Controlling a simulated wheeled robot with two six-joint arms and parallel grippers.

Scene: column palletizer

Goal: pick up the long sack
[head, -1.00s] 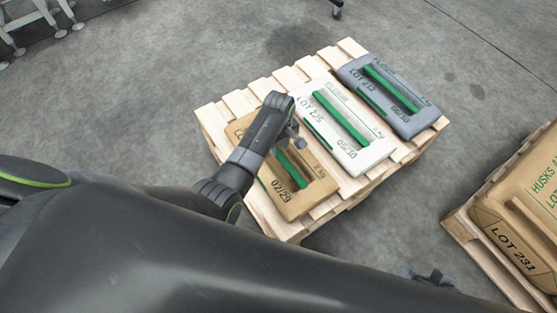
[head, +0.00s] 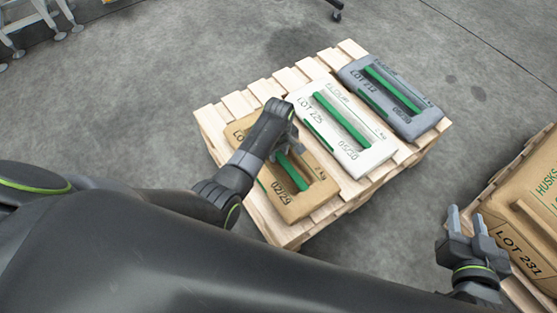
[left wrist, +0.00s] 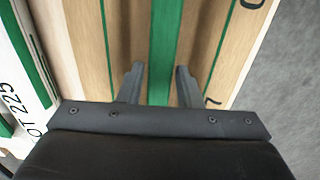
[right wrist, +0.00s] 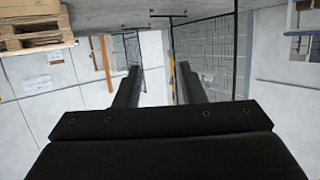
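A brown sack (head: 287,190) marked 02/29 lies on the pallet's near left side, with a green handle bar (head: 295,168). My left gripper (head: 287,148) is just over it. In the left wrist view, my left gripper (left wrist: 156,82) is open, with the green bar (left wrist: 163,45) lined up between its fingertips; I cannot tell if it touches. A large brown husks sack (head: 520,240) marked LOT 231 lies at the right, partly out of frame. My right gripper (head: 467,216) is open and empty at its left edge. I cannot tell which sack is the long one.
A white sack (head: 318,128) and a grey sack (head: 414,122) lie beside the brown one on the wooden pallet (head: 235,103). A second pallet (head: 520,290) bears the husks sack. Bare floor lies between the pallets. Metal legs (head: 45,22) stand at top left.

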